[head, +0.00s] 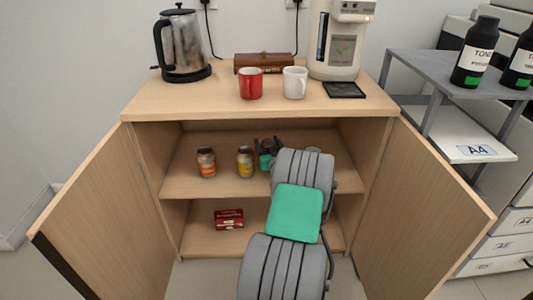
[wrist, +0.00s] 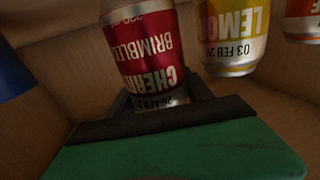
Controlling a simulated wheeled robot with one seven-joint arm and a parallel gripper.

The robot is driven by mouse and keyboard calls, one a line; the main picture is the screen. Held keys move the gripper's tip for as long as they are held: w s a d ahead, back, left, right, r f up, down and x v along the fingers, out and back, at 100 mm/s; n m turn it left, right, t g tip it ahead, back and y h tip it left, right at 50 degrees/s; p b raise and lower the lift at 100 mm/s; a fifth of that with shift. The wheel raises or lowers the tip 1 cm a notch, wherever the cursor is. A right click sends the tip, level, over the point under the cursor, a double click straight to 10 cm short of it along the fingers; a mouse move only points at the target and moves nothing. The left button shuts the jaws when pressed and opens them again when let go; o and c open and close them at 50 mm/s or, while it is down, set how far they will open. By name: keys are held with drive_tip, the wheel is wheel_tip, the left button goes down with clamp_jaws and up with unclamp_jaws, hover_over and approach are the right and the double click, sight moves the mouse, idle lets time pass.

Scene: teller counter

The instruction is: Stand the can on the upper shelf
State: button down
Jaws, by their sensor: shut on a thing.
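My gripper (head: 268,152) reaches into the open cabinet at the upper shelf (head: 215,187), right of two cans. An orange can (head: 206,162) stands farther left.
A red box (head: 229,219) lies on the lower shelf. Both cabinet doors (head: 105,215) are swung open at the sides. A blue thing (wrist: 14,75) is at the left of the wrist view. Mugs, a kettle (head: 182,50) and a coffee machine stand on top.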

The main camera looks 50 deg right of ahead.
drive_tip(key=shift+f+b, duration=0.55)
drive_tip(key=shift+f, duration=0.8)
drive_tip(key=c, duration=0.7)
unclamp_jaws()
drive_tip(key=shift+s, duration=0.1)
